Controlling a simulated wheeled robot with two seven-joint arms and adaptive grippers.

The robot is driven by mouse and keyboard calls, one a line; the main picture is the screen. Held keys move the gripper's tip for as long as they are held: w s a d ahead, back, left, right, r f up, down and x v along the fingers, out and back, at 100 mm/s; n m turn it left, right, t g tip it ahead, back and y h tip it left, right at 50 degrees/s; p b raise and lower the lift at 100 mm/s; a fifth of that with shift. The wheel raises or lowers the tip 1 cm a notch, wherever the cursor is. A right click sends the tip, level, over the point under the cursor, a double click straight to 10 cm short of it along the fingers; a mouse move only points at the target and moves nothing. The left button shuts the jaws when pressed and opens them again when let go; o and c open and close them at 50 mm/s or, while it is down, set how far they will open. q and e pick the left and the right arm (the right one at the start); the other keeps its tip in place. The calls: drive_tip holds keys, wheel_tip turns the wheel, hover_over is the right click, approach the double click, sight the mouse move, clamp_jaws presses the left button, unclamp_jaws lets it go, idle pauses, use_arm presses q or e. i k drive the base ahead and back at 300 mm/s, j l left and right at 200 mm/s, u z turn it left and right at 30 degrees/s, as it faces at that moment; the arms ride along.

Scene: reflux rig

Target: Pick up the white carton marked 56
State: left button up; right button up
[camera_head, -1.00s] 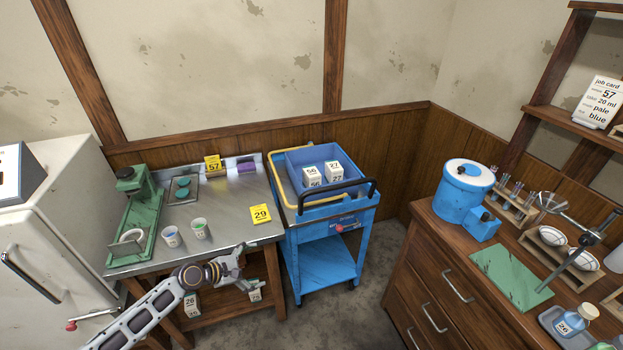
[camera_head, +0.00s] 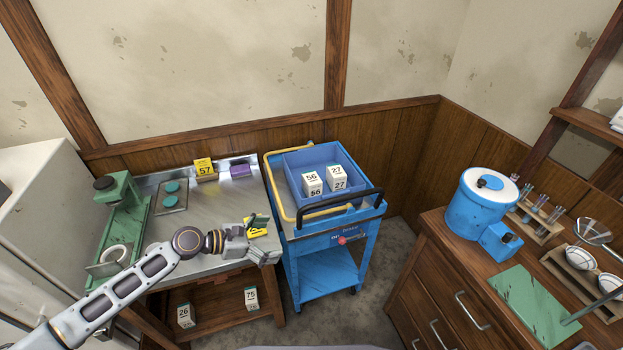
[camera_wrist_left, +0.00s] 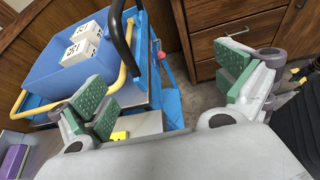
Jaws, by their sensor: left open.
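The white carton marked 56 (camera_head: 312,183) stands upright in the left part of the blue bin (camera_head: 293,161) on top of the blue cart (camera_head: 327,272). A second white carton, marked 27 (camera_head: 337,178), stands just right of it. My left gripper (camera_head: 268,238) is open and empty, left of the cart and over the right front edge of the steel table. In the left wrist view its green-padded fingers (camera_wrist_left: 165,88) are spread wide. Two white cartons show there in the bin, but I cannot tell their numbers for sure. My right gripper is out of view.
The cart has a black handle (camera_head: 340,202) at its front right and a yellow rail (camera_head: 269,187) along its left. More cartons, marked 26 (camera_head: 185,316) and 75 (camera_head: 251,298), stand on the table's lower shelf. A wooden cabinet (camera_head: 450,310) stands at right.

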sight(312, 184)
drive_tip(key=i, duration=0.95)
